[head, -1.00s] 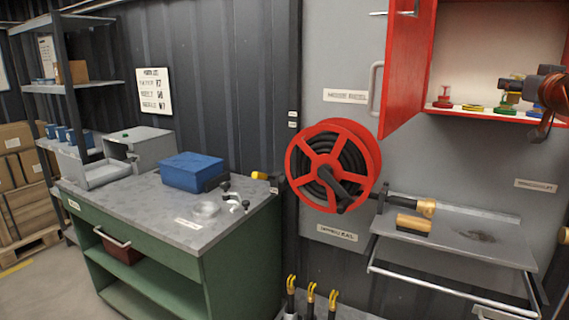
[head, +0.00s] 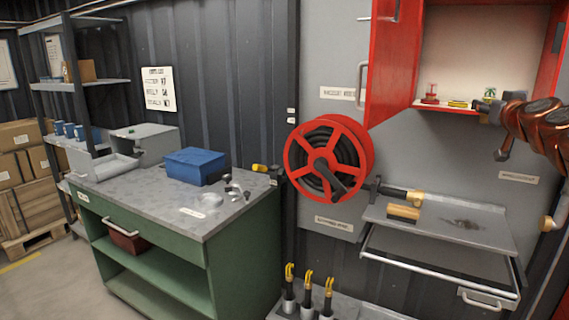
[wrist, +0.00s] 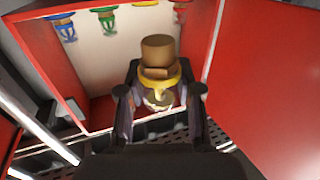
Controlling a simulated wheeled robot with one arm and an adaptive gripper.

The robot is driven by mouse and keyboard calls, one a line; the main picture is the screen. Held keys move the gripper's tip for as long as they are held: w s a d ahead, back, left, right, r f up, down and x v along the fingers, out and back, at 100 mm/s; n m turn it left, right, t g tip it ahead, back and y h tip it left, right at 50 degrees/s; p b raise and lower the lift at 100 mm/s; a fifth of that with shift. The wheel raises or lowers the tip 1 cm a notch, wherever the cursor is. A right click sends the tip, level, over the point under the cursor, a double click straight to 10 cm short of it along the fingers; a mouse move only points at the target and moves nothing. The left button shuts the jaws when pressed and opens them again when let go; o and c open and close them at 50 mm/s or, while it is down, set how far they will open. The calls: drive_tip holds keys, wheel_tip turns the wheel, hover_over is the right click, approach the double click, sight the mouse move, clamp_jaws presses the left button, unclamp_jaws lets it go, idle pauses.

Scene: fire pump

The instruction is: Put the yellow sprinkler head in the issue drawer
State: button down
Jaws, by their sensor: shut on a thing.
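In the wrist view my gripper (wrist: 160,95) is shut on the yellow sprinkler head (wrist: 172,82), a brass-brown piece with a yellow ring between the fingers. In the head view my gripper (head: 487,110) is in front of the red cabinet's lower edge; the held piece cannot be made out there. A drawer front with a handle (head: 122,226) is on the green workbench. Another handle (head: 482,301) shows on a drawer-like frame under the grey wall shelf. Their labels are too small to read, so I cannot tell which is the issue drawer.
The red cabinet's door (head: 393,65) stands open. Red (head: 430,95) and green (head: 489,93) sprinkler heads stand inside; a flat yellow marker (head: 458,104) has nothing on it. A red hose reel (head: 328,160) hangs left of the grey shelf (head: 440,222). A blue box (head: 195,166) sits on the bench.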

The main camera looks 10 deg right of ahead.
drive_tip(key=w+a+f+y+p, duration=0.1)
drive_tip(key=w+a+f, duration=1.3)
drive_tip(key=a+f, duration=0.35)
drive_tip(key=a+f+n+y, duration=0.1)
drive_tip(key=a+f, duration=0.2)
drive_tip(key=a, duration=0.5)
drive_tip(key=a+f+n+y+p, duration=0.1)
drive_tip(key=a+f, duration=0.3)
drive_tip(key=a, duration=0.4)
drive_tip(key=a+f+n+y, duration=0.1)
drive_tip(key=a+f+y, duration=0.1)
drive_tip(key=a, duration=0.6)
drive_tip(key=shift+f+n+t+y, duration=0.3)
drive_tip(key=shift+f+t, duration=0.1)
drive_tip(key=shift+f, duration=0.45)
drive_tip(key=shift+w+a, duration=0.15)
